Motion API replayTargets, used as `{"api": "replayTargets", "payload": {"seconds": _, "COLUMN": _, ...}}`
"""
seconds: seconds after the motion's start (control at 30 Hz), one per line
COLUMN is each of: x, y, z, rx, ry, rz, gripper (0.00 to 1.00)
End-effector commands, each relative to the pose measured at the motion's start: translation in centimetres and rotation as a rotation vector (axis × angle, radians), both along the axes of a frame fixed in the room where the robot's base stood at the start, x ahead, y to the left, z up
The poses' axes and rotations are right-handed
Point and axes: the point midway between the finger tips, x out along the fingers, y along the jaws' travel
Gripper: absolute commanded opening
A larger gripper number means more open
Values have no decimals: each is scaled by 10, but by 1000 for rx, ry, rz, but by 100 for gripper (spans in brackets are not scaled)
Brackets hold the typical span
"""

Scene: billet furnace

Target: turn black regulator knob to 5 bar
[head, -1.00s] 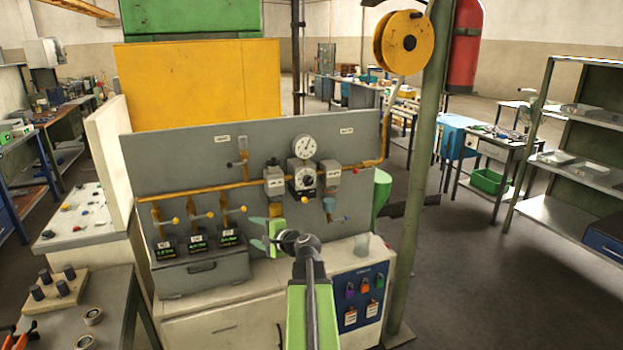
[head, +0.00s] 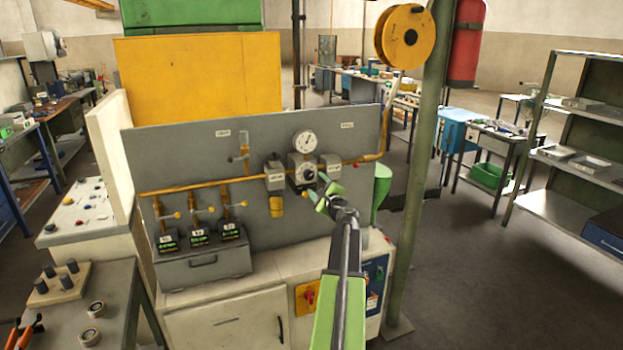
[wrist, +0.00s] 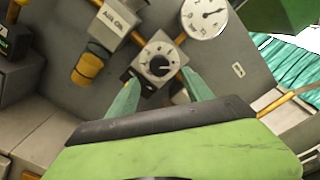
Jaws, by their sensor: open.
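The black regulator knob (head: 306,174) sits on a light square dial plate on the grey panel, below a round white gauge (head: 304,142). In the wrist view the knob (wrist: 159,66) is on its dial plate with marks around it, and the gauge (wrist: 204,18) is at its upper right. My gripper (head: 318,190) is in front of the panel, just below and right of the knob. In the wrist view the green fingers of my gripper (wrist: 160,88) are spread apart below the knob, with nothing between them. I cannot read the dial or gauge values.
A yellow pipe (head: 220,181) runs across the panel. A grey filter block with a yellow bowl (head: 276,206) is left of the regulator. Black boxes with valves (head: 200,240) stand further left. A green post (head: 425,150) stands to the right.

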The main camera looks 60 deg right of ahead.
Motion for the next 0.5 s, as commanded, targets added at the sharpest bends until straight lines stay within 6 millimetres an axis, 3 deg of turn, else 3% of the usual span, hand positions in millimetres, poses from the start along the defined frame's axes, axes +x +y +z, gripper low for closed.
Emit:
{"api": "replayTargets", "payload": {"seconds": 0.03, "x": 13, "y": -11, "z": 0, "rx": 0, "ry": 0, "rz": 2, "gripper": 59}}
{"api": "replayTargets", "payload": {"seconds": 0.2, "x": 40, "y": -31, "z": 0, "rx": 0, "ry": 0, "rz": 1, "gripper": 59}}
{"api": "replayTargets", "payload": {"seconds": 0.5, "x": 56, "y": -42, "z": 0, "rx": 0, "ry": 1, "rz": -1, "gripper": 59}}
